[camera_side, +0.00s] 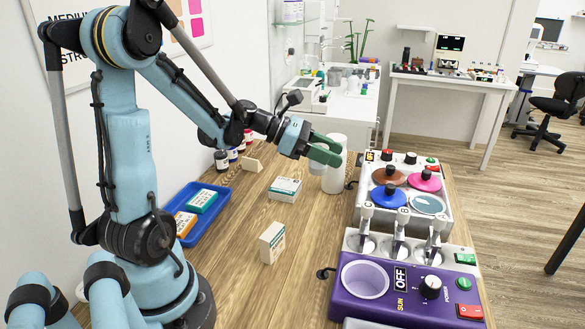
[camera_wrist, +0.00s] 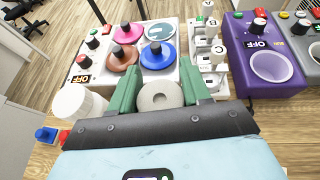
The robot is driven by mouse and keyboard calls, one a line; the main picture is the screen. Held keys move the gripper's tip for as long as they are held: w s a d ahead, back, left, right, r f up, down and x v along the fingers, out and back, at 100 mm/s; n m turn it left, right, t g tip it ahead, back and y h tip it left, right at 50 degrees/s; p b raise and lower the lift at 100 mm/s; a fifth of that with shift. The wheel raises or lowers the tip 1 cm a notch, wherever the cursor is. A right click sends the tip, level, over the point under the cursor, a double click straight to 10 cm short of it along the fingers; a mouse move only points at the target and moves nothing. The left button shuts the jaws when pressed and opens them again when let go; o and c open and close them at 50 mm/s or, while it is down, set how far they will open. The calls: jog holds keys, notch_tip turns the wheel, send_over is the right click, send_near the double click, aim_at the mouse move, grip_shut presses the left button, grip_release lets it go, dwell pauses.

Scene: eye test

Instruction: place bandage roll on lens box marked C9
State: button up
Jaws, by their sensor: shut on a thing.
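My gripper (camera_side: 326,152) is above the far part of the wooden table, beside a tall white cylinder. In the wrist view its green fingers (camera_wrist: 160,92) are shut on the bandage roll (camera_wrist: 160,97), a white roll with a round hole in its end. In the side view the roll is mostly hidden by the fingers. A white and green box (camera_side: 284,189) lies on the table, left of and below my gripper. Another pale box (camera_side: 271,243) stands upright nearer the camera. I cannot read a C9 mark on either. No box shows in the wrist view.
The white cylinder (camera_side: 337,180) stands close to my gripper. A blue tray (camera_side: 222,204) at left holds a green box (camera_side: 203,201) and an orange box (camera_side: 184,223). Devices with colored lids (camera_side: 390,176) and a purple unit (camera_side: 400,308) line the right side. Small bottles stand at the wall.

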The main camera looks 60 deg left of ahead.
jog(key=shift+w+a+f, duration=0.15)
jog(key=shift+a+f, duration=2.5)
jog(key=shift+a, duration=0.1)
jog(key=shift+w+a+f, duration=0.15)
jog(key=shift+a+f, duration=2.5)
jog(key=shift+a, duration=0.1)
jog(key=shift+f, duration=0.1)
jog(key=o, duration=1)
jog(key=shift+o, duration=0.2)
